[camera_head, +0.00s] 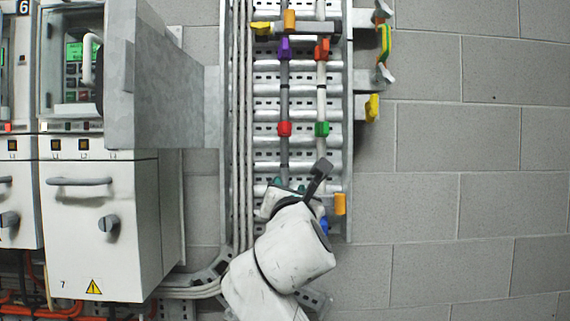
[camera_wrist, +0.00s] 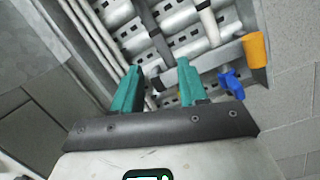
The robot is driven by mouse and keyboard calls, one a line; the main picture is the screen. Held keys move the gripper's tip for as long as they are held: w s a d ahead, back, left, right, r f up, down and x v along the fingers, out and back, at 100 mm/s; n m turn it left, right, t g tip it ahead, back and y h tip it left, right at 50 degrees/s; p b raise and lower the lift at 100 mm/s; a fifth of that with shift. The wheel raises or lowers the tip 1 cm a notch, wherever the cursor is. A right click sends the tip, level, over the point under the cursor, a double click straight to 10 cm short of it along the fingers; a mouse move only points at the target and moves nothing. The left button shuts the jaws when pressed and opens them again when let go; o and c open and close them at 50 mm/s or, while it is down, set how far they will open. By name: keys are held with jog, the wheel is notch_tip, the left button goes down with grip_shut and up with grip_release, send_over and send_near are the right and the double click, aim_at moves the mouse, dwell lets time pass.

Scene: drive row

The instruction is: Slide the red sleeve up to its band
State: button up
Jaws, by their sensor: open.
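The red sleeve (camera_head: 284,128) sits on the left of two vertical rods on the wall ladder in the head view. A purple piece (camera_head: 285,48) is higher on the same rod, with bare rod between them. I cannot tell which mark is the band. My gripper (camera_wrist: 159,84) shows two teal fingers, apart, with nothing held between them. In the head view my gripper (camera_head: 290,186) is below the red sleeve, partly hidden by my wrist. The red sleeve does not show in the wrist view.
A green sleeve (camera_head: 322,129) and an orange-red piece (camera_head: 322,50) are on the right rod. A yellow-orange block (camera_head: 340,204) and a blue piece (camera_wrist: 231,84) are near my gripper's right. A grey cabinet door (camera_head: 160,95) juts out at the left.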

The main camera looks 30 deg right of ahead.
aim_at(285, 129)
notch_tip(285, 129, up, 9)
jog(key=a+n+t+h, duration=0.1)
jog(key=n+t, duration=0.1)
jog(key=n, duration=0.2)
jog(key=p+x, duration=0.2)
jog(key=x, duration=0.8)
jog(key=shift+s+d+r+p, duration=0.15)
jog(key=shift+s+p, duration=0.05)
jog(key=shift+p, duration=0.1)
grip_shut()
